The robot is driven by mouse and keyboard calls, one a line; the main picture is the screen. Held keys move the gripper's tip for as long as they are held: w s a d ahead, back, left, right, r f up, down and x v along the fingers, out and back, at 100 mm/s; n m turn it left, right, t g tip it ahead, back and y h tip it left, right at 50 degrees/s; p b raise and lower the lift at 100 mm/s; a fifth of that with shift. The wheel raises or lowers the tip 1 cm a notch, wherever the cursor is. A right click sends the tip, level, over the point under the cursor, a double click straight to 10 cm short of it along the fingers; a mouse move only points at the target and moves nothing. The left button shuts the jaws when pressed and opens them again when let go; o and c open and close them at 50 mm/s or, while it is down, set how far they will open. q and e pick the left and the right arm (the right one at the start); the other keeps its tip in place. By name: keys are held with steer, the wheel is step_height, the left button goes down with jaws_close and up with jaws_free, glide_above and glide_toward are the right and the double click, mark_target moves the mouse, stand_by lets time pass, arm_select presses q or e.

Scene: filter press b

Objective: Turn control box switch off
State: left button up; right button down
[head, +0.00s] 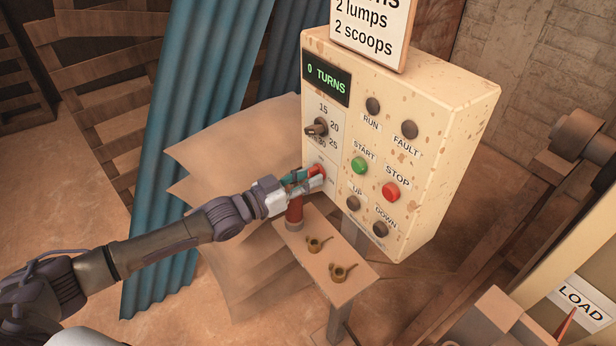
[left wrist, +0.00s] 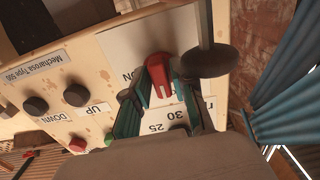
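The beige control box (head: 446,128) stands tilted in the head view, with a green "0 TURNS" display (head: 326,78). Its red switch (head: 318,170) is low on the left of its face, partly hidden by my left gripper (head: 304,181). In the left wrist view the red switch (left wrist: 160,82) lies between the teal fingertips of my left gripper (left wrist: 160,95). The fingers stand apart on either side of it; whether they touch it I cannot tell. The ON/OFF lettering is mostly hidden. My right gripper is in neither view.
A dark dial (head: 317,128) is above the switch. The green START (head: 359,165) and red STOP (head: 390,191) buttons are to the right. A small shelf (head: 325,257) below bears two brass-coloured pieces and a reddish cylinder (head: 294,212). Blue corrugated sheets (head: 195,100) stand behind.

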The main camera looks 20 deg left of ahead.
arm_select(q)
steer(key=shift+o, duration=0.8)
steer(key=v, duration=1.2)
